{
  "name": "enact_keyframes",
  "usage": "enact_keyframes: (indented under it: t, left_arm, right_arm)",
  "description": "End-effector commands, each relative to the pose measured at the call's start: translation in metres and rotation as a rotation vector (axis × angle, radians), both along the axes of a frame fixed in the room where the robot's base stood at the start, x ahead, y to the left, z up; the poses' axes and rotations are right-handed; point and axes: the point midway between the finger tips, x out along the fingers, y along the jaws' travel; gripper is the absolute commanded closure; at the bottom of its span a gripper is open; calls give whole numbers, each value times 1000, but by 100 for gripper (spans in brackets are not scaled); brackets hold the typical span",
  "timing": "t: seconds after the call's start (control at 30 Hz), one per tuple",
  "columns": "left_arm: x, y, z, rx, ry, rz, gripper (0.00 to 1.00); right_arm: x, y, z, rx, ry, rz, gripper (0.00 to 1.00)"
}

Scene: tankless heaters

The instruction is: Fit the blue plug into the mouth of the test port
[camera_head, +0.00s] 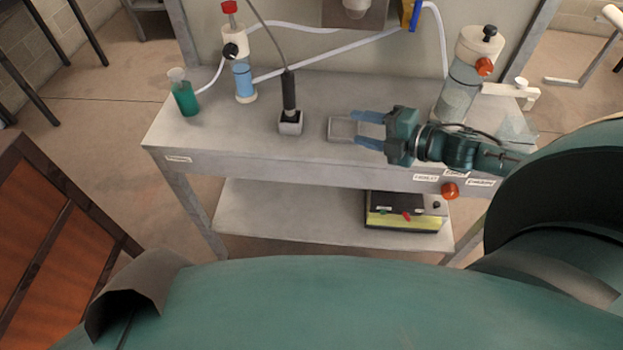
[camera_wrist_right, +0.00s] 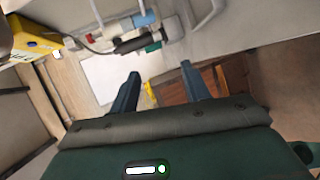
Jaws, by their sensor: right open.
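My right gripper (camera_head: 357,129) is open over the cart top, its blue-grey fingers pointing left. Nothing shows between its fingers, and its wrist view (camera_wrist_right: 160,82) shows them apart and empty. Its fingertips overlap the right side of a small, shallow grey tray (camera_head: 341,128); their height over it is unclear. I cannot make out a separate blue plug. A black probe (camera_head: 289,92) with a cable stands upright in a small grey block (camera_head: 291,126) left of the tray. I cannot tell which part is the test port. My left gripper is not in view.
A red-topped column (camera_head: 244,80) and a green beaker (camera_head: 186,99) stand at left. A clear column (camera_head: 457,90) with an orange knob stands behind my right arm. White hoses cross the back. The cart's (camera_head: 230,135) front left is clear.

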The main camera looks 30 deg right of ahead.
Motion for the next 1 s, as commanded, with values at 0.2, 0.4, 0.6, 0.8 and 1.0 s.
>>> enact_keyframes:
  t: [0.2, 0.4, 0.6, 0.8, 1.0]
  left_arm:
    - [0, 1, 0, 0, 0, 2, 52]
    - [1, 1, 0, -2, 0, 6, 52]
    - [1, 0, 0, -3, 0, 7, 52]
    - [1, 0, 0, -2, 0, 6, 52]
    - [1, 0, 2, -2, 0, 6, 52]
  right_arm:
    - [-63, 82, -80, 543, 352, -310, 53]
    - [-111, 148, -111, 966, 637, -590, 53]
    - [-135, 182, -117, 1200, 789, -755, 53]
    - [-139, 188, -118, 1243, 820, -789, 53]
    - [-139, 188, -117, 1240, 819, -788, 53]
